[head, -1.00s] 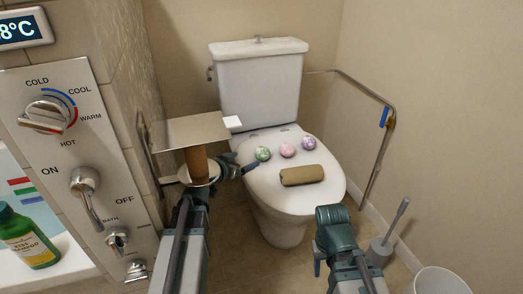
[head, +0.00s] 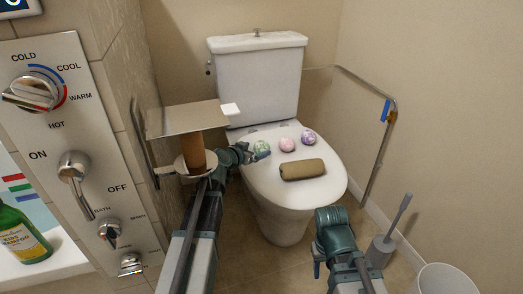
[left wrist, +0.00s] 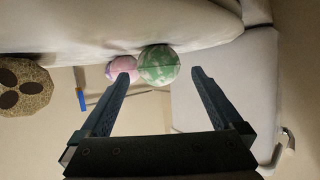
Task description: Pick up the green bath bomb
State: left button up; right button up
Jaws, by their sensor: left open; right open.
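The green bath bomb (head: 261,147), green and white, sits on the closed toilet lid (head: 318,198), leftmost of a row of bath bombs. In the left wrist view the green bath bomb (left wrist: 158,66) appears ahead of the open jaws, between the fingertips in the picture. My left gripper (head: 262,155) is open and empty, its tips close to the green bath bomb at its near left side; whether they touch I cannot tell. My right gripper (head: 318,262) is open and empty, off the near side of the toilet.
A pink bath bomb (head: 287,145) and a purple one (head: 308,138) sit right of the green one. A paper holder with a metal cover (head: 186,119) is above my left arm. A grab rail (head: 374,160) stands right.

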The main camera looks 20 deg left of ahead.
aim_at(257, 150)
pick_arm(q)
jog(key=b+x, duration=0.1)
jog(key=x, duration=0.1)
jog(key=b+x, duration=0.1)
jog(key=x, duration=0.2)
jog(key=shift+s+f, duration=0.15)
jog(key=shift+f, duration=0.25)
jog(key=shift+r, duration=0.1)
jog(key=c, duration=1.4)
jog(key=shift+r, duration=0.1)
